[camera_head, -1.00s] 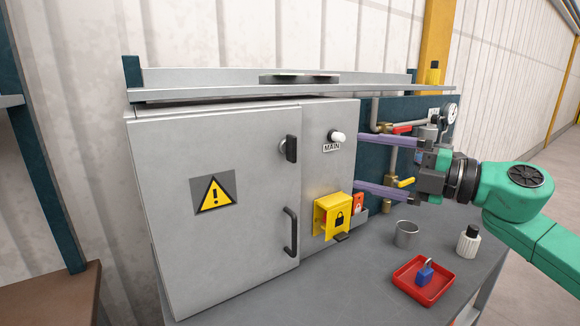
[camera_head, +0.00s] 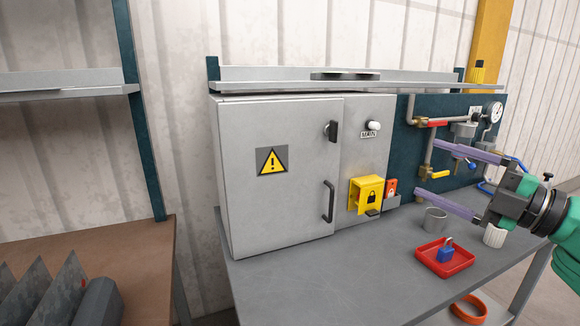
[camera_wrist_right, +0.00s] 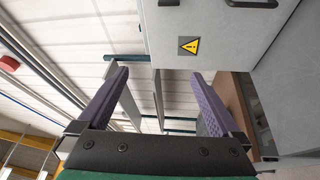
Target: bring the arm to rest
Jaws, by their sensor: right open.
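My right gripper (camera_head: 447,176) comes in from the right in the head view. Its two long purple fingers are spread apart with nothing between them. In the right wrist view the fingers (camera_wrist_right: 155,100) also stand wide apart and empty. The gripper is in front of the dark pipe panel, to the right of the grey cabinet (camera_head: 280,190), and touches nothing that I can see. My left gripper is not in view.
The grey bench (camera_head: 330,285) carries a red tray (camera_head: 430,262) with a blue padlock (camera_head: 445,252), a metal cup (camera_head: 435,220) and a white bottle (camera_head: 494,236). A yellow lockout box (camera_head: 366,194) is on the cabinet front. Valves and a gauge (camera_head: 495,113) are behind the gripper.

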